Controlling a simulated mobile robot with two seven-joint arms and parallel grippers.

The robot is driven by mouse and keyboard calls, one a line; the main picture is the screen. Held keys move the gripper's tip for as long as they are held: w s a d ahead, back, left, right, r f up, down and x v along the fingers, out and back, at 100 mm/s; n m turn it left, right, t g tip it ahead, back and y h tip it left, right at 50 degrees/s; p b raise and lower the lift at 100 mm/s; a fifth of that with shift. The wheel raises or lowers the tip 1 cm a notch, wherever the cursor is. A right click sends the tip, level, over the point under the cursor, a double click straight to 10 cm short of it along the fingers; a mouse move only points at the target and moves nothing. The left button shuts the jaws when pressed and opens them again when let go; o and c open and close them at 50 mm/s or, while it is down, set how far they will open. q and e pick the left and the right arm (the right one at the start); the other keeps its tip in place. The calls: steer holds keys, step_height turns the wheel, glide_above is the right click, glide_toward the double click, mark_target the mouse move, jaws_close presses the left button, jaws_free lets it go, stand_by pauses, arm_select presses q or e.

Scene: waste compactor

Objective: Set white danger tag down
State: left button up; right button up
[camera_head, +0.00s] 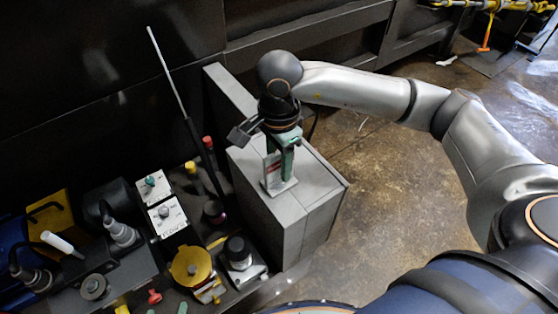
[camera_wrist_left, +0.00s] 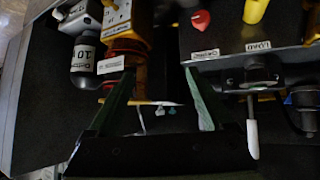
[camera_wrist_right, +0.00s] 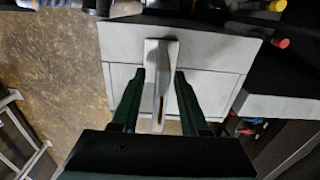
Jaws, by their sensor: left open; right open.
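The white danger tag (camera_head: 272,171) stands upright on the flat top of a grey cabinet (camera_head: 312,190), with some red marking visible on its face. My right gripper (camera_head: 283,150) reaches down over it from above. In the right wrist view the tag (camera_wrist_right: 158,62) is edge-on between the two open green fingers of the right gripper (camera_wrist_right: 159,74), with a gap at each side. My left gripper (camera_wrist_left: 160,74) is open with nothing held between its fingers; it shows only in its own wrist view, above dark equipment.
Left of the cabinet is a crowded dark bench with white switch boxes (camera_head: 166,216), a yellow round part (camera_head: 191,264) and coloured knobs. A thin upright rod (camera_head: 168,75) rises behind. Brown floor (camera_head: 385,180) is clear to the right.

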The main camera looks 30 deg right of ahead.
step_height(320, 180, up, 12)
steer(key=shift+r, duration=0.15)
stand_by(0.5)
